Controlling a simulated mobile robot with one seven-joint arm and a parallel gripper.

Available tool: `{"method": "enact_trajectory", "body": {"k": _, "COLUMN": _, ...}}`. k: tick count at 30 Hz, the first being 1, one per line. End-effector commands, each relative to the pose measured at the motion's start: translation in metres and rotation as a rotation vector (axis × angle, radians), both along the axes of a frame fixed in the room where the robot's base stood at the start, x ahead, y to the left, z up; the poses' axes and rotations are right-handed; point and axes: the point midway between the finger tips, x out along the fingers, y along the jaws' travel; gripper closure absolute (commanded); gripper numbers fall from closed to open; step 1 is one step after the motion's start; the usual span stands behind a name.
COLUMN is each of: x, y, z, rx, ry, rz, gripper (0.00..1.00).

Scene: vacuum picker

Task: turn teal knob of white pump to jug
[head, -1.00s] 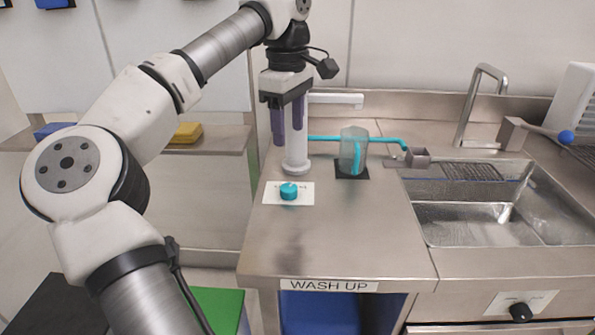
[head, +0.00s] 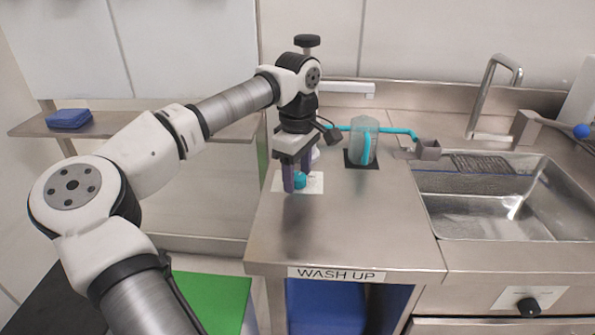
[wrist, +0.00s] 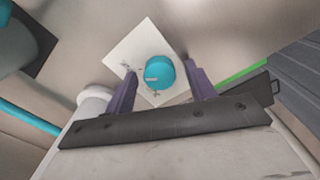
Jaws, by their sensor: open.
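The teal knob (head: 300,181) sits on a white marked plate (head: 316,186) on the steel counter. My gripper (head: 297,182) is open and points down at it. In the wrist view the knob (wrist: 159,72) shows between the two purple fingertips (wrist: 160,69), with a gap on each side. A pale mark shows on its face; the plate's lettering is too small to read. The white pump is mostly hidden behind my gripper; its spout (head: 345,88) reaches right. The clear jug (head: 363,146), with teal tubing, stands on a black mat (head: 372,163) behind the plate.
The sink (head: 500,205) and faucet (head: 490,90) are on the right. A grey block (head: 428,150) stands at the end of the teal tube (head: 398,131). The counter's front, above the WASH UP label (head: 336,274), is clear. A blue item (head: 69,118) lies on the left shelf.

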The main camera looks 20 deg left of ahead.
Motion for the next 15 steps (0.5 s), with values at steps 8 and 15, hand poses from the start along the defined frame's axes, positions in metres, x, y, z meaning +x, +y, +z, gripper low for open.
{"method": "enact_trajectory", "body": {"k": 8, "x": 0.0001, "y": -0.0001, "z": -0.0018, "rx": 0.000, "ry": -0.001, "rz": 0.000, "gripper": 0.45}}
{"method": "enact_trajectory", "body": {"k": 15, "x": 0.0002, "y": -0.0001, "z": -0.0016, "rx": 0.000, "ry": -0.001, "rz": 0.000, "gripper": 0.75}}
